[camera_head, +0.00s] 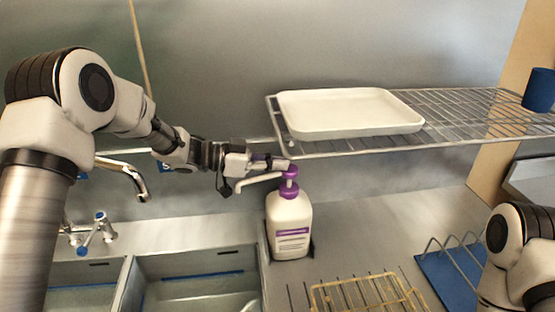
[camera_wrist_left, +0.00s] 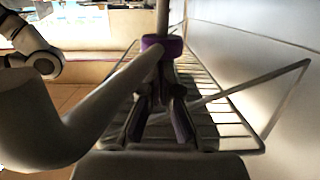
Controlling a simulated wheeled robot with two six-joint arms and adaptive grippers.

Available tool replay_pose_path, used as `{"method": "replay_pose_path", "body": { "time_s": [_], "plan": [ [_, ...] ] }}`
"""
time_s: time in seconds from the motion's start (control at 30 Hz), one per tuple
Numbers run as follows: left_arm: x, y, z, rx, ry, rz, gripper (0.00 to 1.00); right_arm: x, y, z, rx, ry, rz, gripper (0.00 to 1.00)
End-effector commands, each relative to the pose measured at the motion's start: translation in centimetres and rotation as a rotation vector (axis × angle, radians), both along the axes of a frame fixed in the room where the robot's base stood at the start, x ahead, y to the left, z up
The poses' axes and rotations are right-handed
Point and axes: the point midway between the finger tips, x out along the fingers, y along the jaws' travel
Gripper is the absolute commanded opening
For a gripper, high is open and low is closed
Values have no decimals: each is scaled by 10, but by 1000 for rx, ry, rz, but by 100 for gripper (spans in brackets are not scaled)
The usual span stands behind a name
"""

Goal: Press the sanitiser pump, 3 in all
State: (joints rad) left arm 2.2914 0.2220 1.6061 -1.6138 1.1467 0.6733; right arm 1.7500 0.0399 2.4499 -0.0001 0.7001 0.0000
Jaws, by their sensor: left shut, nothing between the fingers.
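The sanitiser bottle (camera_head: 289,225) is white with a purple and grey label and stands upright on the counter right of the sink. Its purple pump head (camera_head: 290,173) has a pale spout (camera_head: 258,180) pointing left. My left gripper (camera_head: 284,163) is shut and empty, with its fingertips at the top of the pump head; I cannot tell whether they touch. In the left wrist view the shut fingers (camera_wrist_left: 160,100) lie just before a purple pump part (camera_wrist_left: 162,46), and the grey spout (camera_wrist_left: 75,110) runs close along the left. My right gripper is out of view.
A wire shelf (camera_head: 455,118) with a white tray (camera_head: 350,112) and a blue cup (camera_head: 540,90) hangs close right of the gripper. A tap (camera_head: 125,175) and sink basins (camera_head: 190,265) lie left. A yellow rack (camera_head: 365,290) and blue mat (camera_head: 447,270) lie right.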

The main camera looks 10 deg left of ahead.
Motion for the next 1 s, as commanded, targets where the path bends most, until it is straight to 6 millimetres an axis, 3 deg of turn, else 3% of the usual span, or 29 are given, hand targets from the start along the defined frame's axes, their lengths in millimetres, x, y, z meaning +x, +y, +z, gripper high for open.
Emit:
{"method": "replay_pose_path", "body": {
  "time_s": [0.27, 0.53, 0.87, 1.0],
  "plan": [
    [0, 0, -1, 0, 0, 0, 0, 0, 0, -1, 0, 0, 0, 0],
    [0, 0, -30, 1, 2, -1, 0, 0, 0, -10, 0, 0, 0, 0],
    [-1, 0, -30, 4, 4, -1, 0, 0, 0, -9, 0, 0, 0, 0],
    [0, 0, -16, 3, -1, -1, 0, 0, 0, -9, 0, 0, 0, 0]
  ]
}}
